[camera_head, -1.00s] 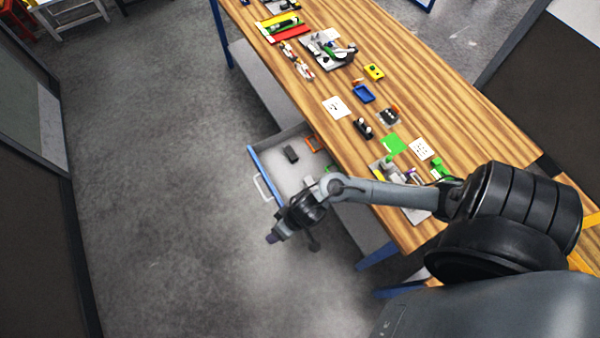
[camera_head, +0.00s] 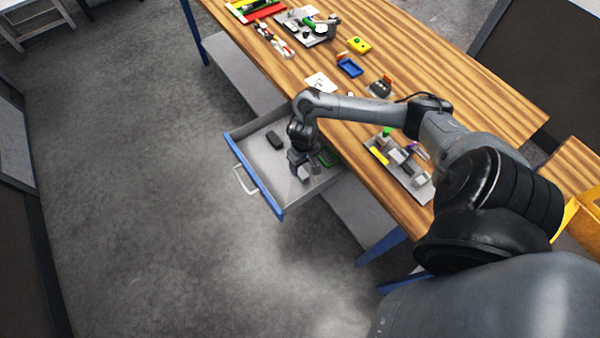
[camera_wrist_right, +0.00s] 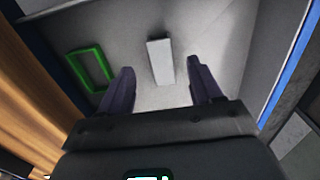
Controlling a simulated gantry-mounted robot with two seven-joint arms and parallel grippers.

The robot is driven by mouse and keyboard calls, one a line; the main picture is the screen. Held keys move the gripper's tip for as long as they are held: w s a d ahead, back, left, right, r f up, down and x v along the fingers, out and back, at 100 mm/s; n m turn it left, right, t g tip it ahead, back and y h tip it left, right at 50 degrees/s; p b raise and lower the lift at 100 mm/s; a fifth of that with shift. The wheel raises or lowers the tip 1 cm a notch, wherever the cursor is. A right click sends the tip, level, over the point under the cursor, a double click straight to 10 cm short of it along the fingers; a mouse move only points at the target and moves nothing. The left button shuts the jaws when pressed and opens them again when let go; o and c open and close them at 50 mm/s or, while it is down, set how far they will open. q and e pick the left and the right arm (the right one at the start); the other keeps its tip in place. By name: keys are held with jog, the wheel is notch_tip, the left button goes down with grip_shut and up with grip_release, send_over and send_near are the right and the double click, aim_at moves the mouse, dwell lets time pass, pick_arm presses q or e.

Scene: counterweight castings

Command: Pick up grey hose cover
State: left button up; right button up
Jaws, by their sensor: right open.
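A light grey bar (camera_wrist_right: 160,62), which I take for the hose cover, lies on the floor of the open drawer (camera_head: 262,187). In the right wrist view it is ahead of my open right gripper (camera_wrist_right: 160,88), roughly midway between the two dark fingers and apart from them. In the head view my right gripper (camera_head: 300,168) reaches down over the drawer and largely hides what is beneath it. My left gripper is not in view.
A green frame (camera_wrist_right: 90,68) lies in the drawer towards the table. A dark block (camera_head: 275,141) lies farther back in it. Drawer walls surround the gripper. The wooden table (camera_head: 450,75) holds a grey tray (camera_head: 415,187) of parts, a blue tray (camera_head: 349,68) and a yellow piece (camera_head: 359,45).

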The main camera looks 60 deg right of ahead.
aim_at(302, 172)
jog(key=shift+w+d+f+b, duration=0.15)
jog(key=shift+f+b, duration=0.35)
jog(key=shift+f, duration=1)
jog(key=shift+w+a+f+b, duration=0.1)
jog(key=shift+f+b, duration=0.35)
jog(key=shift+f, duration=1)
jog(key=c, duration=0.9)
